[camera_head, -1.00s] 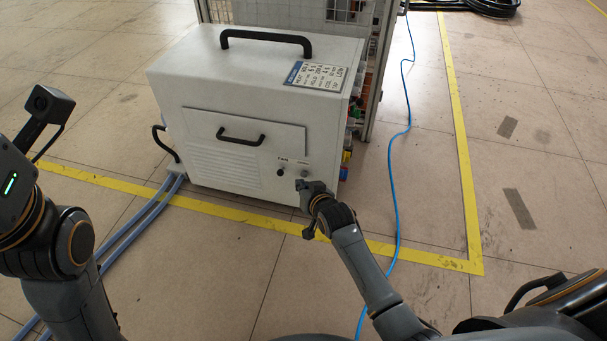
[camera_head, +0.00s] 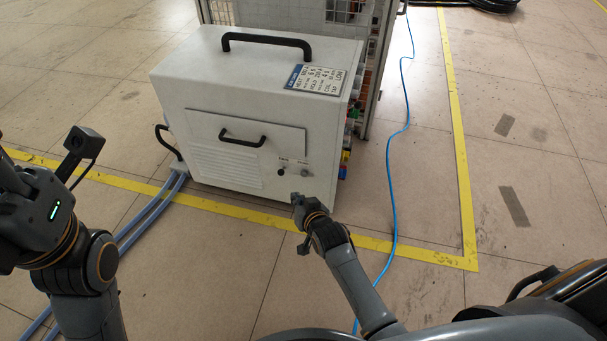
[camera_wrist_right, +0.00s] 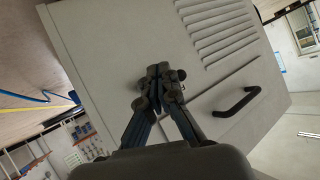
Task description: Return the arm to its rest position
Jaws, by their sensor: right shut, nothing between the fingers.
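My right arm reaches in from the bottom of the head view. Its gripper (camera_head: 297,199) is in front of the lower right part of the heater's front face, below the knobs. In the right wrist view the gripper (camera_wrist_right: 160,80) shows its fingers together with nothing between them. The white induction heater cabinet (camera_head: 225,110) stands on the floor, with a black top handle (camera_head: 267,40) and a black front handle (camera_head: 241,139). Two small knobs (camera_head: 281,171) sit low on its front right. My left arm is at the left edge; its gripper fingers do not show.
A blue cable (camera_head: 391,190) runs along the floor right of the cabinet. Grey hoses (camera_head: 150,210) leave its left side. Yellow floor tape (camera_head: 420,255) surrounds the area. A mesh frame (camera_head: 375,70) stands behind.

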